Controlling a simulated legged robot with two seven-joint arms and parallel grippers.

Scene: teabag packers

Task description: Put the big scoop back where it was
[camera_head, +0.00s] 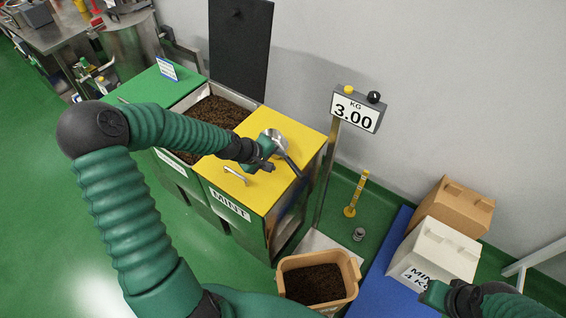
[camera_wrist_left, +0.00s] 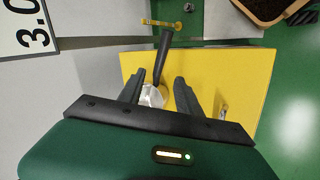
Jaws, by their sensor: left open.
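The big scoop, with a metal bowl (camera_head: 272,136) and black handle (camera_head: 292,165), appears to lie on the yellow lid (camera_head: 300,140) of the mint bin. In the left wrist view, its bowl (camera_wrist_left: 152,97) shows between my fingers and its handle (camera_wrist_left: 163,55) points away beyond them. My left gripper (camera_head: 266,154) is at the scoop, its two fingers (camera_wrist_left: 159,85) apart on either side and not closed on it. Part of the bowl is hidden by the gripper. My right gripper (camera_head: 436,295) is at the lower right; its jaws are unclear.
An open bin of dark tea (camera_head: 216,112) stands left of the yellow lid. A tan tub of tea (camera_head: 318,284) sits below the scale display (camera_head: 357,108), which reads 3.00. A white box (camera_head: 440,248) and a brown box (camera_head: 455,207) stand at right.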

